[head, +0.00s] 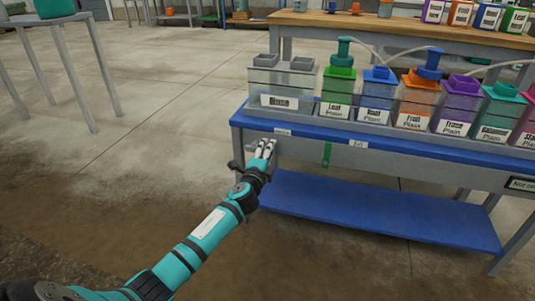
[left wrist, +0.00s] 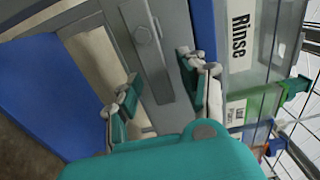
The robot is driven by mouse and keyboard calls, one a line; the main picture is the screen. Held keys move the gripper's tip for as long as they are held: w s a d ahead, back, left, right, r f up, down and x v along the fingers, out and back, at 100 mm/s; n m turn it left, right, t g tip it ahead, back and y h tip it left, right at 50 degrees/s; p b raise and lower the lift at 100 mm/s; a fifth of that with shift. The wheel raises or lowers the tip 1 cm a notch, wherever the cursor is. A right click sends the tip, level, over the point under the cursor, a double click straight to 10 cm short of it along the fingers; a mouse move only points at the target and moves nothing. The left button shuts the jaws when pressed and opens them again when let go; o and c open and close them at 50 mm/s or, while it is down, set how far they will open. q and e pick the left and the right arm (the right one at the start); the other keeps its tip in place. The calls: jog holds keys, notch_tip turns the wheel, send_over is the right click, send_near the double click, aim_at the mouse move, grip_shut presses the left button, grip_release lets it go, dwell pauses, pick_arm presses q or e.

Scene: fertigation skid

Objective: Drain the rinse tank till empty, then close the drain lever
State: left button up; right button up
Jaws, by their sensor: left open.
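The rinse tank (head: 282,84) is a clear box with two grey caps at the left end of the blue-edged bench. Its "Rinse" label (left wrist: 239,36) reads clearly in the left wrist view. I cannot tell how much liquid it holds. A grey drain lever (left wrist: 150,55) with a bolt head shows on the bench front below the tank. My left gripper (head: 264,149) is at that spot and hides most of the lever in the head view. In the left wrist view my left gripper (left wrist: 162,88) is open, its fingers on either side of the lever bar. Contact is unclear. My right gripper is out of view.
Several coloured, labelled tanks stand right of the rinse tank. A green lever (head: 327,154) hangs from the bench front. A blue lower shelf (head: 375,215) lies under the bench. The floor between is clear.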

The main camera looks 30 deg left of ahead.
pick_arm(q)
jog(key=shift+c, duration=0.4)
grip_shut()
